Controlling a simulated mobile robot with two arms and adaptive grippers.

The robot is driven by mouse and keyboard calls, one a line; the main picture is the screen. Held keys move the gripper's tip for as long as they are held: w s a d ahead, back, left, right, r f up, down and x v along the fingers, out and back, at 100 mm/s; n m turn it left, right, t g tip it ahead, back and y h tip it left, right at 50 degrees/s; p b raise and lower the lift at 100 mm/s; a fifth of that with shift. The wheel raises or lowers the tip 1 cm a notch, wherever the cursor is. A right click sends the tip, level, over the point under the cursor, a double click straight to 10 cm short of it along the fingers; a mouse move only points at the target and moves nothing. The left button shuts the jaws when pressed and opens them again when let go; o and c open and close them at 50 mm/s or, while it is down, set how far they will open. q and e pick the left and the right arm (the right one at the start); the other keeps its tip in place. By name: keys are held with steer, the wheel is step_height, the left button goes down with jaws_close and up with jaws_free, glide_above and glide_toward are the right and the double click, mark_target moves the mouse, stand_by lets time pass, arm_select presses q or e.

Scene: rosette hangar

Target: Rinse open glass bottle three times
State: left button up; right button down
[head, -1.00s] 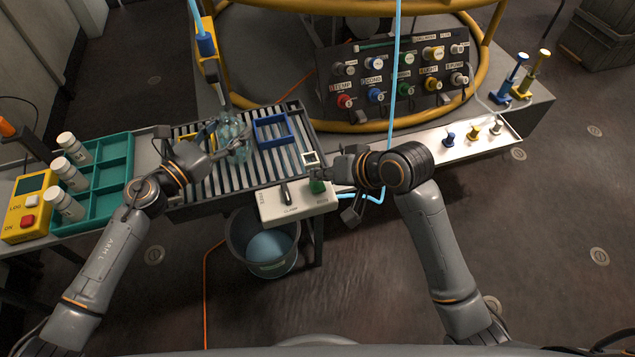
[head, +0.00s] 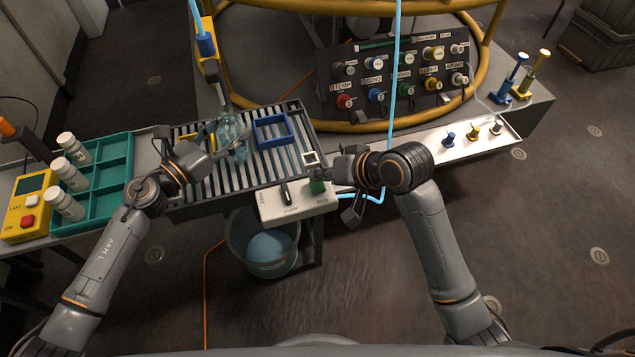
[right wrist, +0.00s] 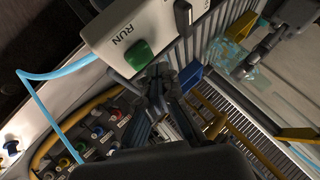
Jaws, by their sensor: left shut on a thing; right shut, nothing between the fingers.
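A clear, bluish glass bottle (head: 233,130) stands over the slatted drain rack, under the yellow spout column. My left gripper (head: 228,145) is shut on it from the left; the bottle and gripper also show in the right wrist view, with the bottle (right wrist: 238,55) at upper right. My right gripper (head: 322,174) is shut and empty beside the white control box (head: 275,205). In the right wrist view its fingertips (right wrist: 160,75) are close to the green button (right wrist: 139,54) marked RUN; I cannot tell whether they touch it.
A blue square frame (head: 270,130) sits on the rack (head: 295,165). A bucket of bluish liquid (head: 268,262) stands below. A teal tray (head: 107,205) with white-capped bottles and a yellow box (head: 30,207) are at left. A valve panel (head: 390,78) stands behind.

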mark_target(321, 186)
stand_by(0.4)
steer(key=shift+f, duration=0.4)
steer(key=shift+f, duration=0.5)
stand_by(1.1)
stand_by(1.0)
steer(key=shift+r, duration=0.95)
steer(key=shift+r, duration=2.5)
